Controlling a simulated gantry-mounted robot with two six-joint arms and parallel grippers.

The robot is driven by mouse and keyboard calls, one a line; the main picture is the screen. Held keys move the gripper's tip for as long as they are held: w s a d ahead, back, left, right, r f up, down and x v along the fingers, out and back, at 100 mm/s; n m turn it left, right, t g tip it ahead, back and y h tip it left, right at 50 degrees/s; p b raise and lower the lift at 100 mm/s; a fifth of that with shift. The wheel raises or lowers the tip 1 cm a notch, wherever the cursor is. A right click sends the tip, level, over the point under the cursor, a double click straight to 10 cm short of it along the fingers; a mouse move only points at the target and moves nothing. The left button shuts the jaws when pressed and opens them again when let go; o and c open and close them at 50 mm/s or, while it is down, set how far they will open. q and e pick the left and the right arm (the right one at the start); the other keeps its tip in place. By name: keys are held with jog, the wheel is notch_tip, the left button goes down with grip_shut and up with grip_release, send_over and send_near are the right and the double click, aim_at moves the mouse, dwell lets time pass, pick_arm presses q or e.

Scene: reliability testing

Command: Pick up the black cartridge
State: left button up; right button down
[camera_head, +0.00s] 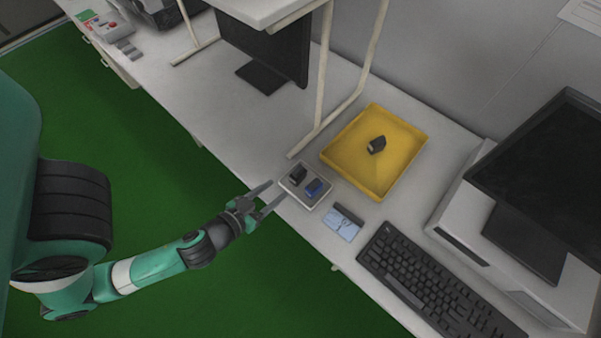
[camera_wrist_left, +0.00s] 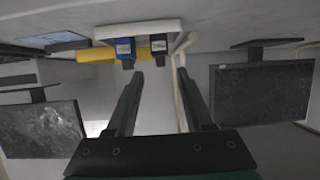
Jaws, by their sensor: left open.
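A black cartridge (camera_head: 298,173) stands in a small white tray (camera_head: 293,195) near the front edge of the table, beside a blue cartridge (camera_head: 314,187). Another black cartridge (camera_head: 376,145) is in the yellow tray (camera_head: 345,178). My left gripper (camera_head: 278,190) is open and empty, its fingers pointing toward the white tray from the front edge. The left wrist view appears upside down; there the black cartridge (camera_wrist_left: 158,45) shows between and beyond the fingertips (camera_wrist_left: 160,74), with the blue cartridge (camera_wrist_left: 125,48) to its left. My right gripper is not in view.
A blue-and-white card-like item (camera_head: 342,224) and a black keyboard (camera_head: 430,280) lie right of the white tray. A monitor (camera_head: 540,180) stands at the right. A pale shelf frame (camera_head: 322,75) rises behind the trays. Bare tabletop (camera_head: 215,105) lies to the left.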

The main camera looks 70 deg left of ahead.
aim_at(294, 177)
pick_arm(q)
jog(key=shift+w+a+f, duration=0.1)
jog(key=shift+w+a, duration=0.05)
jog(key=shift+a, duration=0.15)
jog(key=p+x, duration=0.1)
jog(key=x, duration=0.4)
jog(key=shift+w+f, duration=0.1)
jog(key=shift+w, duration=0.15)
jog(key=shift+a+f, duration=0.1)
jog(key=shift+f, duration=0.05)
jog(key=b+x, duration=0.1)
jog(key=x, duration=0.4)
jog(key=shift+w, duration=0.2)
jog(key=shift+s, duration=0.1)
grip_shut()
